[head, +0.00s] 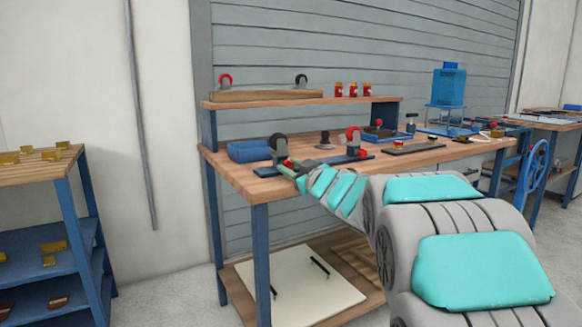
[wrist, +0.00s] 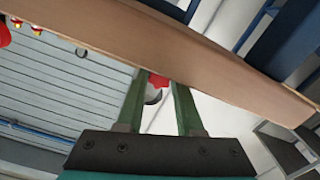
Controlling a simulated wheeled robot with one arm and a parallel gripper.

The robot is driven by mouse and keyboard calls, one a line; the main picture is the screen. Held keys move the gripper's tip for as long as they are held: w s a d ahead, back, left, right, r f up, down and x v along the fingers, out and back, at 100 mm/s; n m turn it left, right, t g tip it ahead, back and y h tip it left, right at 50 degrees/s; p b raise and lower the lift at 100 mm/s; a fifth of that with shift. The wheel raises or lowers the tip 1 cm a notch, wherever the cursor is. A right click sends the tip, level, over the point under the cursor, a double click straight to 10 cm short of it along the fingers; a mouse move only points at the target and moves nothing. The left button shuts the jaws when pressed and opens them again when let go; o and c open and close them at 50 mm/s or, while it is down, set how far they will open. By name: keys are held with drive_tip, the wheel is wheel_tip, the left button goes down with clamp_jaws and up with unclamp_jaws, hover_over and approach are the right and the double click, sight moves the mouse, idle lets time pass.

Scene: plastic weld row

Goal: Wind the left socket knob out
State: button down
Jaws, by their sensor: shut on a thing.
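The left socket knob, a small red knob (wrist: 157,80), shows between my gripper's fingertips in the wrist view, with a pale grey curved part just below it. My gripper (wrist: 162,88) has its two green fingers on either side of the knob and is shut on it. In the head view my gripper (head: 287,166) is at the left front of the workbench, by the left fixture with a black wheel (head: 278,141) and a grey bracket. The fingers and my wrist hide most of the knob there. A similar fixture with a red wheel (head: 352,133) stands to the right.
The wooden workbench (head: 232,176) carries a blue bin (head: 248,151) behind my gripper and a dark tool plate (head: 415,147) to the right. A raised shelf (head: 340,101) holds red jars. A wooden edge (wrist: 200,55) crosses the wrist view close to the fingertips.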

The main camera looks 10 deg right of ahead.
idle(0.3)
drive_tip(key=c, duration=0.5)
unclamp_jaws()
drive_tip(key=shift+c, duration=0.2)
drive_tip(key=v, duration=0.7)
drive_tip(key=shift+s+p, duration=0.35)
drive_tip(key=shift+d, duration=0.1)
